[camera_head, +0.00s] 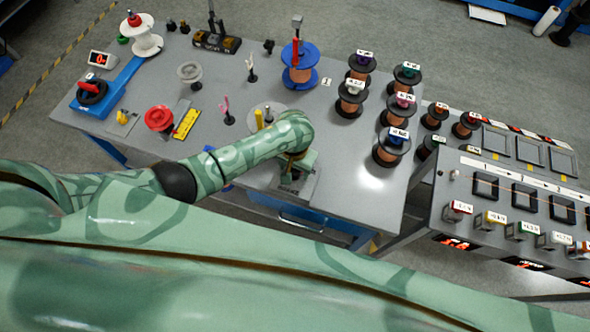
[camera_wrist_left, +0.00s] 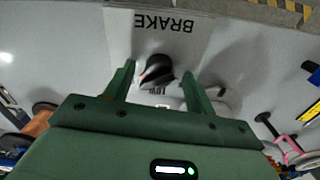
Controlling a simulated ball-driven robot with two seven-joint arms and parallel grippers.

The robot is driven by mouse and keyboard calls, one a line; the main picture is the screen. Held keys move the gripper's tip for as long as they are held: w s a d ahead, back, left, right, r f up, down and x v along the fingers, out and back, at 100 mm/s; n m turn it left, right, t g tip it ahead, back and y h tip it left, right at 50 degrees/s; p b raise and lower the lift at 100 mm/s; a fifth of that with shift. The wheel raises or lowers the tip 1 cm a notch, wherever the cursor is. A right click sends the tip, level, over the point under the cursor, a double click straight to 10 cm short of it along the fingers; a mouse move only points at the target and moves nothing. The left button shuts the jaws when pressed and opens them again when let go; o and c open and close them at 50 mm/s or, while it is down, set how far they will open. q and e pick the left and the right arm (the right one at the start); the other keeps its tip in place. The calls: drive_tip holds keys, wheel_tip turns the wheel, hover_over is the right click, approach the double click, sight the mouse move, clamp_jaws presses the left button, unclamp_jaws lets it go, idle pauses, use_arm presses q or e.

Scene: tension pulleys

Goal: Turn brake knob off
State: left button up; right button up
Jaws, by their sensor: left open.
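The brake knob (camera_wrist_left: 157,70) is a small black knob on a pale plate (camera_wrist_left: 190,35) marked BRAKE, which reads upside down in the left wrist view. My left gripper (camera_wrist_left: 158,72) is open, with one finger on each side of the knob and visible space between finger and knob. Whether the fingers reach down to the knob's height is hard to tell. In the head view my left gripper (camera_head: 296,168) points down over the near edge of the grey table, and the arm and gripper hide the knob. My right gripper is not in view.
The grey table (camera_head: 330,200) carries several spools on its right half, a blue-based spool (camera_head: 299,66) at the back and a red reel (camera_head: 158,118) at left. A console (camera_head: 500,190) with square windows and labelled switches stands at right. Small posts stand left of my gripper.

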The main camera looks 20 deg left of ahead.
use_arm(q)
drive_tip(key=shift+f, duration=0.1)
drive_tip(key=c, duration=1)
drive_tip(key=shift+o, duration=0.2)
